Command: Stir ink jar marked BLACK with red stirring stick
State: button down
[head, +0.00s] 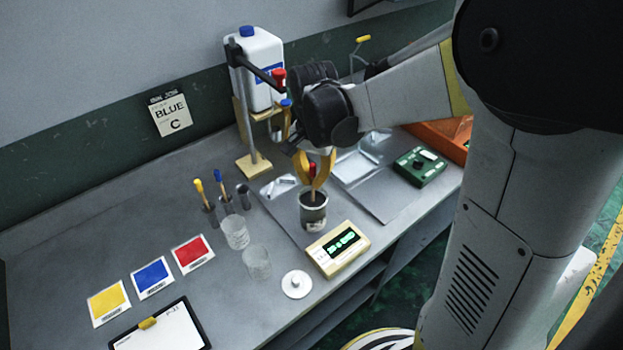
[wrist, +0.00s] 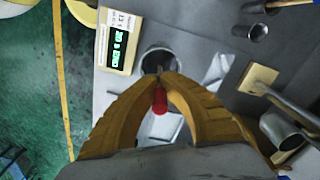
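A grey ink jar (head: 314,220) with a dark inside stands near the front of the counter; its label is not readable. In the wrist view its rim (wrist: 147,64) shows just past my fingertips. My gripper (head: 315,186) points down above the jar, its yellow fingers closed together at the tips around the red stirring stick (head: 312,169). The stick's red end (wrist: 159,101) sits between the fingers in the wrist view. Its lower part runs down to the jar's mouth; how deep it reaches is hidden.
A wooden-framed digital display (head: 338,248) stands right beside the jar, a round white lid (head: 296,284) in front. Clear glasses (head: 235,232) and holders with yellow and blue sticks (head: 222,184) stand left. A dispenser stand (head: 252,165) rises behind; a green device (head: 420,166) lies right.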

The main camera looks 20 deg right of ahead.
jog(key=shift+w+r, duration=0.1)
jog(key=shift+r+p, duration=3.45)
jog(key=shift+r, duration=1.05)
